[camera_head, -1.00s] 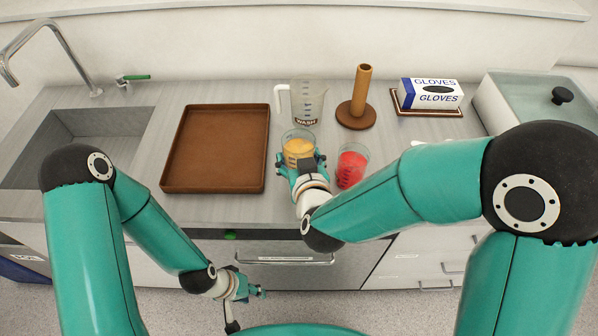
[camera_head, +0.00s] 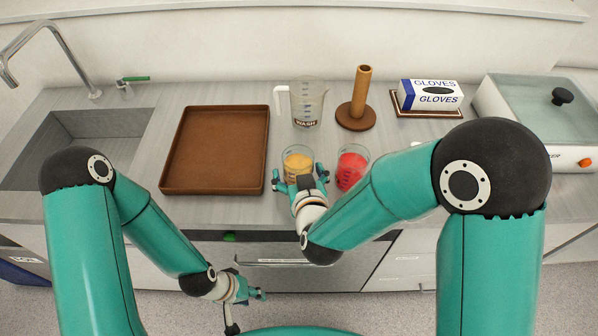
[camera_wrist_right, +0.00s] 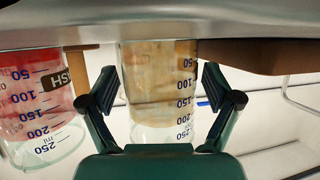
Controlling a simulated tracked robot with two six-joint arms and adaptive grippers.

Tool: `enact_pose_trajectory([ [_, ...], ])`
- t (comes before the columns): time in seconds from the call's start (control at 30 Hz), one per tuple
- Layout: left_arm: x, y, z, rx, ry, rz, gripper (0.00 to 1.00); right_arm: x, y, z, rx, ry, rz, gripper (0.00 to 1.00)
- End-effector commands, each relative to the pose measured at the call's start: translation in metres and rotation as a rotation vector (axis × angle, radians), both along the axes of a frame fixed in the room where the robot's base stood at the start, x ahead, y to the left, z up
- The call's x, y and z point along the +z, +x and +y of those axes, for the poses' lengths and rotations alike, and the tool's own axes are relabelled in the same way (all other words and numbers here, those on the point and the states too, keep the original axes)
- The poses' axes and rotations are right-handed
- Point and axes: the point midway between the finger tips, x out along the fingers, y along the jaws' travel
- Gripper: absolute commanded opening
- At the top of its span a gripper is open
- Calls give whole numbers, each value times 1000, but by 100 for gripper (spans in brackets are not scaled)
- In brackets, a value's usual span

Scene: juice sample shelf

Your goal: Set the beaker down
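A clear beaker with orange-yellow juice (camera_head: 298,162) stands upright on the grey counter (camera_head: 225,208), towards its front. My right gripper (camera_head: 301,180) is at the beaker's near side with its fingers spread. The right wrist view, which is upside down, shows the beaker (camera_wrist_right: 158,90) between the two fingers, with a gap on each side. My left gripper (camera_head: 256,293) hangs low in front of the cabinets, away from the beaker. It is too small to tell whether it is open.
A beaker of red juice (camera_head: 351,168) stands close on the right. Behind are a jug marked WASH (camera_head: 307,103) and a wooden post (camera_head: 361,95). A glove box (camera_head: 430,94) is back right.

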Motion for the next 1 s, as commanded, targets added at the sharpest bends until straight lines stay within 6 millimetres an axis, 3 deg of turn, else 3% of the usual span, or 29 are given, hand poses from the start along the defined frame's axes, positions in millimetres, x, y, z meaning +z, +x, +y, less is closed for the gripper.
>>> enact_pose_trajectory([
  [0.4, 5, 0, 0, 0, 0, 0, 40, 4, 0, 0, 0, 0, 0, 93],
  [0.57, -2, 0, 0, 0, 0, 0, 40, 9, -17, -3, 2, 1, -1, 93],
  [0.77, -9, 0, 0, 0, 0, 0, 40, 26, -56, -11, 3, 2, -4, 93],
  [1.0, -58, 0, 0, 0, 0, 0, 40, 25, -58, -17, -26, -21, -18, 93],
])
